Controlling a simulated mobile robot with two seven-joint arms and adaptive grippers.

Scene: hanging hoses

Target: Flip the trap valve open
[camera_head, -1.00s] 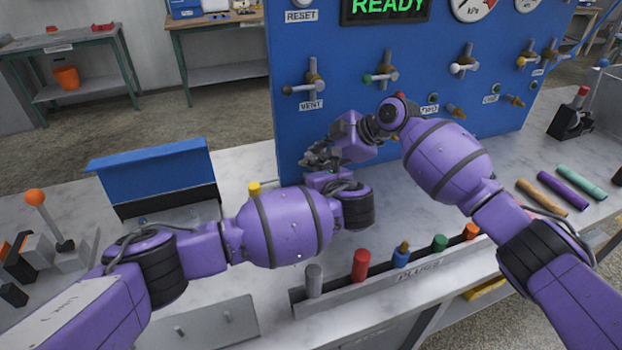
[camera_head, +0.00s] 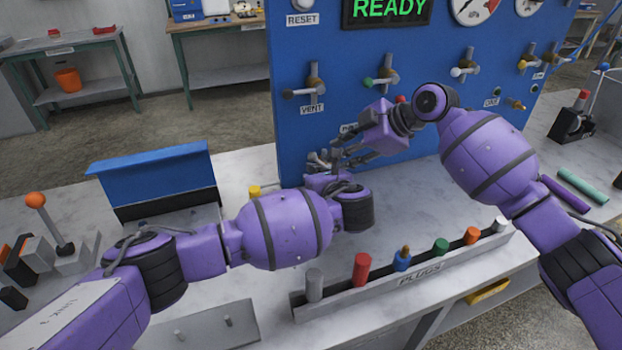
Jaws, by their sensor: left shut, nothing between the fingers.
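A row of valves with levers is on the blue panel (camera_head: 300,150). The leftmost, the vent valve (camera_head: 313,90), has a dark-tipped lever pointing left. To its right are a green-tipped valve (camera_head: 386,78), a white-tipped valve (camera_head: 467,66) and a yellow-tipped valve (camera_head: 527,58). My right arm covers labels below them, so I cannot tell which is the trap valve. My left gripper (camera_head: 318,158) is shut and empty, low in front of the panel. My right gripper (camera_head: 350,156) is beside it, its fingers pointing left and overlapping the left one in view; its opening is unclear.
A plug rack (camera_head: 420,278) with several coloured plugs stands at the bench front. A blue-backed tray (camera_head: 150,170) and an orange-knobbed lever (camera_head: 35,200) are at the left. Hose pieces (camera_head: 580,184) lie at the right. Bench between rack and panel is clear.

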